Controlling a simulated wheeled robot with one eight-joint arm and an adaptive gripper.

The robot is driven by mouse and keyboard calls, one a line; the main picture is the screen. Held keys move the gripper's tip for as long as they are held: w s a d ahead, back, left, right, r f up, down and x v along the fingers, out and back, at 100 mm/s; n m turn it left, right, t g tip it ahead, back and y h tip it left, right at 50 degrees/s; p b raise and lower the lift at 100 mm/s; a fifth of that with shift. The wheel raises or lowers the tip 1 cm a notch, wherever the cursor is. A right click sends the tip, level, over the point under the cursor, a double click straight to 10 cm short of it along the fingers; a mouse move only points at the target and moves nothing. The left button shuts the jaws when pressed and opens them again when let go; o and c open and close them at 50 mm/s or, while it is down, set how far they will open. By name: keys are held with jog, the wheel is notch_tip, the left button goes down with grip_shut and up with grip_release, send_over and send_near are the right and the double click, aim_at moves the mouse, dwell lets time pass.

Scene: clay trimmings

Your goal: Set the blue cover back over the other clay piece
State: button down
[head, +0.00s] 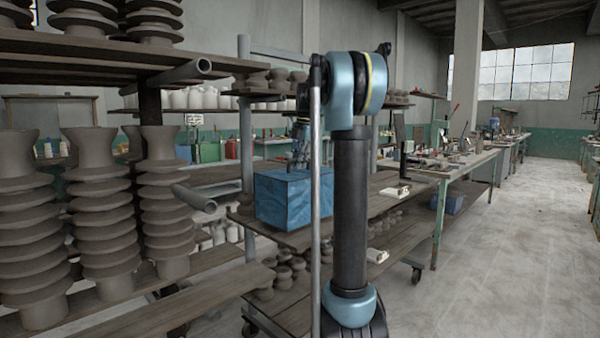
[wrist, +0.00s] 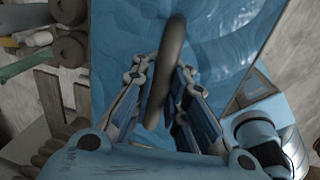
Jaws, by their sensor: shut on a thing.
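The blue cover (head: 285,203) is a box-shaped piece with a wrinkled surface, at the wooden cart's upper shelf in the head view. Its blue top fills much of the wrist view (wrist: 225,45). A grey-brown curved handle (wrist: 173,50) stands up from the top. My gripper (wrist: 168,95) is shut on this handle, one finger on each side; in the head view my gripper (head: 300,158) is directly above the cover. The cover looks upright. I cannot tell whether its bottom touches the shelf. No clay piece shows under it; anything inside is hidden.
The cart's upper shelf (head: 375,203) has bare boards right of the cover and a small white object (head: 395,190). Small clay pots (head: 285,275) crowd the lower shelf. Racks of tall ribbed clay pieces (head: 95,215) stand close at left. Floor at right is clear.

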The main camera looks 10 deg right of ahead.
notch_tip(320, 180, down, 3)
jog(key=shift+r, duration=0.2)
jog(key=c, duration=1.6)
grip_release()
jog(key=r, duration=0.4)
jog(key=s+r, duration=0.1)
jog(key=r, duration=0.3)
jog(key=d+r, duration=0.1)
jog(key=r, duration=0.3)
jog(key=shift+s, duration=0.3)
jog(key=s+f+m, duration=0.8)
jog(key=s+f, duration=0.5)
jog(key=s, duration=0.1)
jog(key=s+f+m, duration=0.8)
jog(key=s+f, duration=0.6)
jog(key=s+f+m+h, duration=0.1)
jog(key=s+f+m, duration=0.8)
jog(key=s+f, duration=0.5)
jog(key=shift+s+a+t, duration=0.3)
jog(key=shift+a+t, duration=0.05)
jog(key=shift+t, duration=0.05)
